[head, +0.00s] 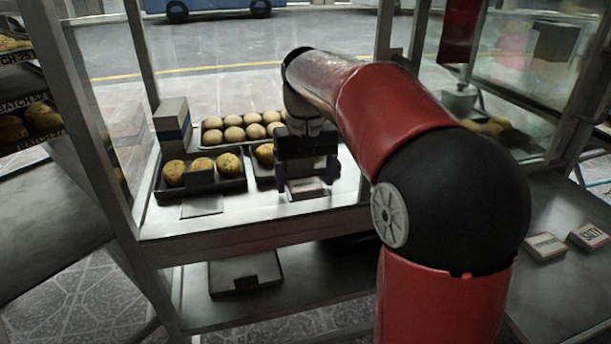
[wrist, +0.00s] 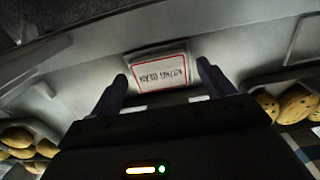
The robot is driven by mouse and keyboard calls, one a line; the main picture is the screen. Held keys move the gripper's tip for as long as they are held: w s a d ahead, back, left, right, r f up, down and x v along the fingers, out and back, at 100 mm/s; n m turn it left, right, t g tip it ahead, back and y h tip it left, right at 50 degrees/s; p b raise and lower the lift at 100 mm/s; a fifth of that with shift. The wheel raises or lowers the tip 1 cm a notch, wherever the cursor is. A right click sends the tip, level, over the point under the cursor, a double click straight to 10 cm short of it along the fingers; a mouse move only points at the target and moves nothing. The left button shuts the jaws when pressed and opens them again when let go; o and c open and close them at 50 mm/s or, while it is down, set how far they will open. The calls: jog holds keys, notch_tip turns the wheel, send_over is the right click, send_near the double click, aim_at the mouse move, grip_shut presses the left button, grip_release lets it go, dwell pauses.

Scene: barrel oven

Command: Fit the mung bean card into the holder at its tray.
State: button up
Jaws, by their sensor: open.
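The mung bean card (wrist: 160,72), white with a red border, shows its lettering upside down in the wrist view. In the head view the card (head: 307,187) is at the front of the display counter, before a partly hidden tray (head: 262,182). A pale grey edge (wrist: 131,64) shows around the card, probably its holder; I cannot tell whether the card is fully seated. My gripper (head: 305,178) is open and points down at the card. Its fingertips (wrist: 161,70) stand apart on either side of the card, with visible gaps and no clear contact.
A tray with buns (head: 240,157) stands at the left, with a blank plate (head: 201,207) before it. A tray of round buns (head: 205,141) is behind. A box (head: 173,125) stands back left. Two cards (head: 545,247) (head: 588,236) lie on the right counter. Posts frame the counter.

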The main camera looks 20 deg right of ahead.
aim_at(306, 185)
notch_tip(306, 185, up, 8)
jog(key=shift+f+p, duration=0.15)
jog(key=shift+p, duration=1.1)
jog(key=s+f+t, duration=0.2)
jog(key=s+f, duration=0.3)
jog(key=s, duration=0.6)
jog(key=s+f+t, duration=0.3)
jog(key=s+f, duration=0.3)
jog(key=s, duration=0.5)
jog(key=shift+f+t, duration=0.2)
jog(key=shift+t, duration=0.1)
